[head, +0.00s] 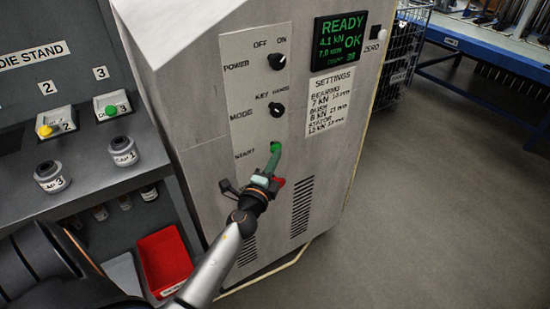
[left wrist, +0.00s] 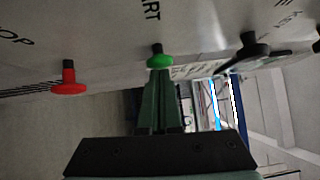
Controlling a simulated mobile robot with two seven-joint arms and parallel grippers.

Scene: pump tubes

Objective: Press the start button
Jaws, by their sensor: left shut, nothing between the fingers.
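The green start button (head: 276,147) is on the grey panel of the machine, beside the START label. It also shows in the left wrist view (left wrist: 160,62), directly in front of the fingertips. My left gripper (head: 274,157) has green fingers that are shut and empty, with their tips right at the start button. In the left wrist view the closed fingers (left wrist: 158,85) point at the button's green cap. I cannot tell whether they touch it. My right gripper is not in view.
A red button (left wrist: 68,82) sits beside the start button, and a black knob (left wrist: 252,50) is on its other side. The mode knob (head: 277,109) and power knob (head: 277,61) are above. The display (head: 338,42) reads READY, OK. Floor at right is clear.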

